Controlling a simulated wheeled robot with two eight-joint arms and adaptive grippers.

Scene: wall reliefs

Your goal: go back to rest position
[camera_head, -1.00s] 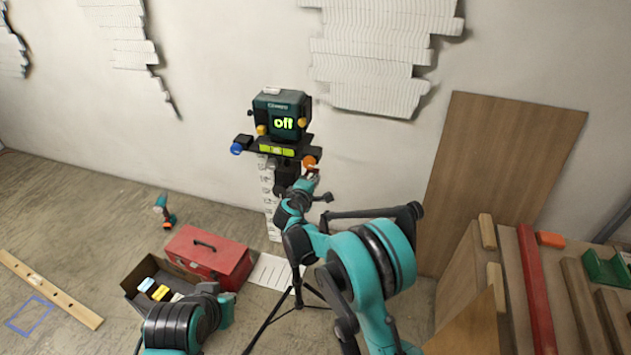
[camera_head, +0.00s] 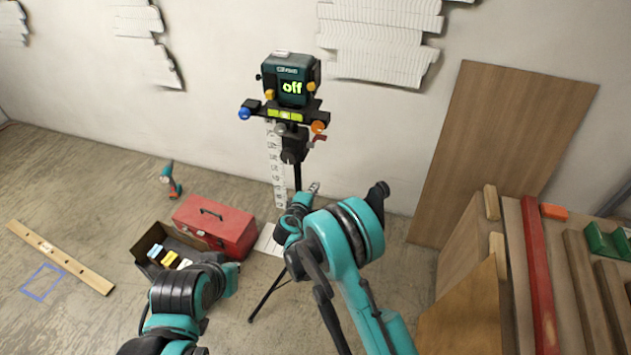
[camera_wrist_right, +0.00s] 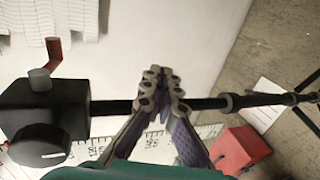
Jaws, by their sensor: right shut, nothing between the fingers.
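My right gripper (camera_head: 313,188) is low in front of the tripod pole, below the device, in the head view. In the right wrist view its fingers (camera_wrist_right: 163,88) are closed together and empty, with the black pole (camera_wrist_right: 215,103) passing behind them. The dark green device (camera_head: 291,80) stands on the tripod and its screen reads "off". An orange knob (camera_head: 318,127) and a blue knob (camera_head: 244,113) sit on its mount. My left arm (camera_head: 185,295) is at the lower left; its fingers do not show.
A red toolbox (camera_head: 222,229) and an open dark box (camera_head: 150,240) stand on the floor left of the tripod. A drill (camera_head: 171,181) and a wooden level (camera_head: 60,257) lie farther left. A wooden board (camera_head: 500,150) leans on the wall at right, behind stacked planks (camera_head: 535,270).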

